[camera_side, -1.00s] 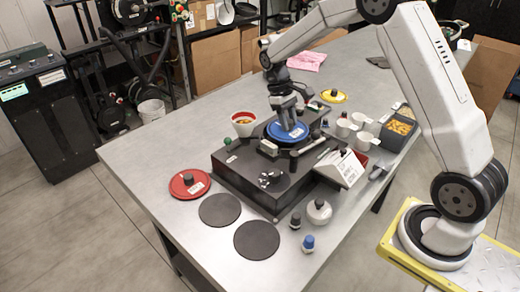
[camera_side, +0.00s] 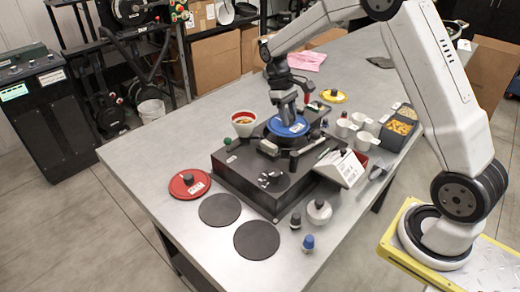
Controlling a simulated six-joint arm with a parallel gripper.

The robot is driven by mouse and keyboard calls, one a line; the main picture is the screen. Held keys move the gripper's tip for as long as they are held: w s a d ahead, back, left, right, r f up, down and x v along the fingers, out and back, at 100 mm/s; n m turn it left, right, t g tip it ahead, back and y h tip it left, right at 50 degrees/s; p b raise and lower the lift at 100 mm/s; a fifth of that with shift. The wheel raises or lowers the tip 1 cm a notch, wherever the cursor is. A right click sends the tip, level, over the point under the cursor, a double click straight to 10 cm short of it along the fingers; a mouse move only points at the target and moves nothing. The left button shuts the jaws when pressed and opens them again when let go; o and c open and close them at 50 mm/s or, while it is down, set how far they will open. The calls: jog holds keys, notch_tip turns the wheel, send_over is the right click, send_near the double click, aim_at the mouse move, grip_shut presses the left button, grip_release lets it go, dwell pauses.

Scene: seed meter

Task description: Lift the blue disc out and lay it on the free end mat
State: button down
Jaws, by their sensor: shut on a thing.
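The blue disc (camera_side: 289,127) lies in the round seat on top of the black seed meter (camera_side: 234,178), towards its far end. My gripper (camera_side: 289,119) points down over the middle of the disc and is shut on it, most likely at its knob, which the fingers hide. The disc looks level and I cannot tell any gap under it. Two round dark mats lie bare at the table's near end: one (camera_side: 220,209) on the left and one (camera_side: 257,239) nearer the front edge. A red disc (camera_side: 189,184) with a dark knob lies left of the meter.
A yellow disc (camera_side: 333,96) lies behind the meter. A red-rimmed bowl (camera_side: 244,123) stands at its left. A white sloped label box (camera_side: 346,168), white cups (camera_side: 360,141) and a bin of yellow seed (camera_side: 397,131) stand right. Small knobs (camera_side: 308,243) stand near the front.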

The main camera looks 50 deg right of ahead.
aim_at(292, 118)
jog(key=shift+r, duration=0.95)
jog(key=shift+r, duration=0.1)
jog(key=shift+r, duration=0.6)
notch_tip(292, 118, up, 4)
jog(key=s+a+n+h, duration=0.1)
jog(key=s+a+n, duration=0.35)
jog(key=a, duration=0.85)
jog(key=s+a+n+h, duration=0.1)
jog(key=s+a+n, duration=0.1)
jog(key=s+a, duration=0.85)
jog(key=w+a+f, duration=0.1)
jog(key=f, duration=0.5)
jog(key=w+a+f, duration=0.1)
jog(key=a+f, duration=0.1)
jog(key=f, duration=0.5)
jog(key=shift+w+t, duration=0.25)
jog(key=shift+t, duration=0.05)
jog(key=shift+f+m, duration=0.15)
jog(key=shift+m, duration=0.1)
